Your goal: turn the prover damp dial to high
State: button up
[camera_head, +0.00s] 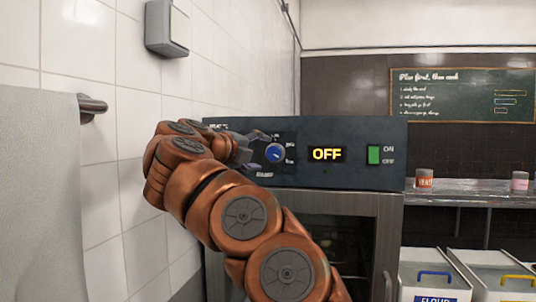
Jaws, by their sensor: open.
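The prover (340,180) is a dark control box above a metal-framed glass door. A round blue dial (275,152) with a pale pointer mark sits on its panel, ringed by small white labels too small to read. My copper arm hides the panel's left part and some of the door.
A green switch (374,155) marked ON and OFF is on the panel's right. A tiled wall with a towel (40,190) on a rail (93,104) and a switch box (168,28) stands close on the left. A shelf (470,191) with tins is at right.

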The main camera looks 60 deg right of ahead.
jog(key=a, duration=0.6)
jog(key=shift+r, duration=0.45)
